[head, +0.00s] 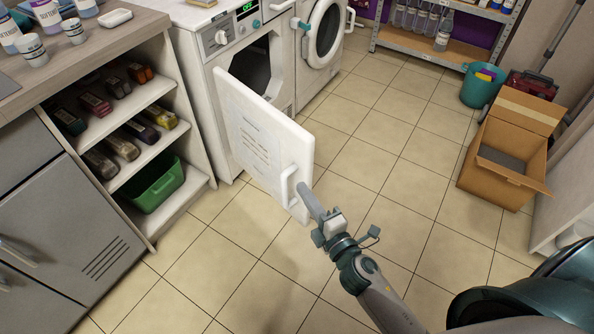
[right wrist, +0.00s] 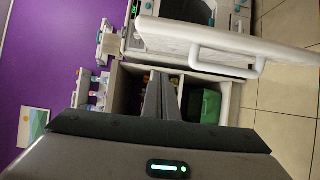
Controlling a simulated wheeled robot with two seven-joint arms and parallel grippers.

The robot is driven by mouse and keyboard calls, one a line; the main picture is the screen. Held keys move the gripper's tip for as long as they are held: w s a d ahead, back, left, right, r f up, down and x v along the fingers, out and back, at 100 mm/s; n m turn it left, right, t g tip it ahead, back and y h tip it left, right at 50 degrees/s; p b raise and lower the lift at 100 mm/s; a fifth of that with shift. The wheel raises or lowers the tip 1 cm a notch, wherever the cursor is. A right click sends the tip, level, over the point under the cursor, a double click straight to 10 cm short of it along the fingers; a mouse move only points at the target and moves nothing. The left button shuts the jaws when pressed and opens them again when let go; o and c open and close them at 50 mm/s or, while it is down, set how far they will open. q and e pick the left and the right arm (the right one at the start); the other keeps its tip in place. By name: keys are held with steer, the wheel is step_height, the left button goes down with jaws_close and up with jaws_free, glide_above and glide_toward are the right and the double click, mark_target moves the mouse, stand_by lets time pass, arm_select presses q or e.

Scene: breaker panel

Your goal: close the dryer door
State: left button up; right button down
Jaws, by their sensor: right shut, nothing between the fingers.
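The dryer (head: 225,42) is a white machine with a green display and a dark opening, at the top of the head view. Its white door (head: 262,135) stands open, swung out over the floor; it also shows across the top of the right wrist view (right wrist: 215,40). A white bar handle (head: 289,186) is on the door's face near its free edge. My right gripper (head: 307,192) is shut and empty, its fingertips close beside the handle. In the right wrist view the fingers (right wrist: 161,90) are below and left of the handle (right wrist: 228,64). I cannot tell whether they touch the door. My left gripper is not in view.
A second white machine (head: 322,35) with a round door stands right of the dryer. A counter with open shelves (head: 130,120) is at the left, holding a green bin (head: 152,185). A cardboard box (head: 500,160) and teal bucket (head: 483,85) stand right. The middle floor is clear.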

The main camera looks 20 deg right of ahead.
mark_target(299, 159)
steer(key=shift+w, duration=0.15)
steer(key=shift+w+d+p, duration=0.2)
steer(key=shift+w+d, duration=0.2)
steer(key=shift+w, duration=1.5)
steer(key=shift+w+d+p, duration=0.15)
steer(key=shift+w+d, duration=0.2)
steer(key=shift+w, duration=1.5)
steer(key=shift+w+d+p, duration=0.2)
steer(key=shift+w+d, duration=0.2)
steer(key=shift+w, duration=1.5)
